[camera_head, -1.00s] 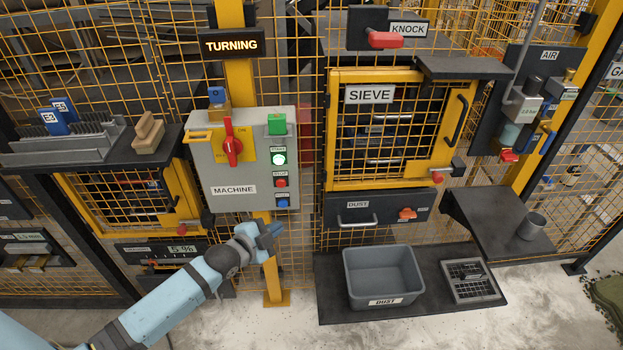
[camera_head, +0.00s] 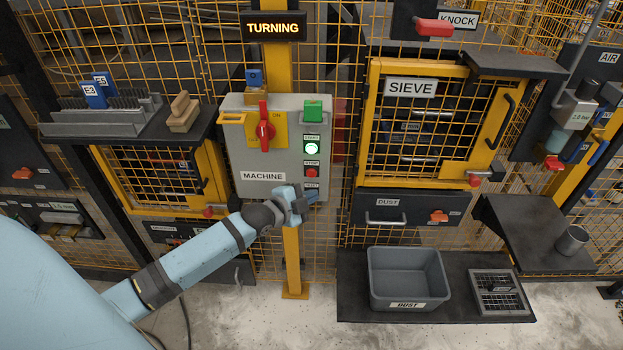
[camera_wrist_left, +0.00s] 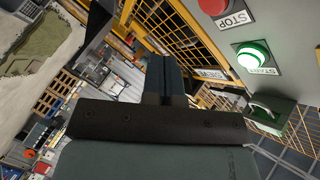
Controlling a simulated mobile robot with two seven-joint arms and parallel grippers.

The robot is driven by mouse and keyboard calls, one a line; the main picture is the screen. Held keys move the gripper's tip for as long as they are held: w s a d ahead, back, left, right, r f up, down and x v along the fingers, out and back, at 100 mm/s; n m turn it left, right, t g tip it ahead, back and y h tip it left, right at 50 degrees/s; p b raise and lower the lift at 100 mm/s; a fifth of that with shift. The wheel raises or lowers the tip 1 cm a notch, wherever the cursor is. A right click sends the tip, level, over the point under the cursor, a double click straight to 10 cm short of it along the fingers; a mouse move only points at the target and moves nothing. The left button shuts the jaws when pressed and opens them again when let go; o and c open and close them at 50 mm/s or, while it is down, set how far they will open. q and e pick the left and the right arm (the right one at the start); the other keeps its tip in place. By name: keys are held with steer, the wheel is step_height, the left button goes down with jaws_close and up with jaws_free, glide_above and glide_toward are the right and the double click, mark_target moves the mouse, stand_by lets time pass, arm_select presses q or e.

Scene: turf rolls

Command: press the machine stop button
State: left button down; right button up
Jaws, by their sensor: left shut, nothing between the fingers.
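The grey machine control box (camera_head: 285,155) hangs on the yellow post. Its red stop button (camera_head: 311,173) sits below the lit green start button (camera_head: 311,149). In the left wrist view the red stop button (camera_wrist_left: 212,5) is at the top edge, with the lit start button (camera_wrist_left: 252,58) beside it. My left gripper (camera_head: 310,201) is shut and empty. My right gripper is not in view.
A red rotary switch (camera_head: 265,130) and a green block (camera_head: 313,111) are on the box. The TURNING sign (camera_head: 272,27) is above. The sieve cabinet (camera_head: 372,120) stands to the right, with a grey dust bin (camera_head: 408,285) below it.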

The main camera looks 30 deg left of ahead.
mark_target(311, 173)
arm_select(q)
steer(key=w, duration=0.1)
steer(key=w+a+b, duration=0.1)
steer(key=w+a, duration=0.1)
steer(key=w, duration=0.1)
steer(key=shift+a, duration=0.25)
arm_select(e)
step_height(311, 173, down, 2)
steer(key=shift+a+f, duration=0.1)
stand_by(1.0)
arm_select(q)
steer(key=shift+w, duration=0.15)
stand_by(0.6)
steer(key=shift+w+a, duration=0.2)
steer(key=shift+w, duration=0.05)
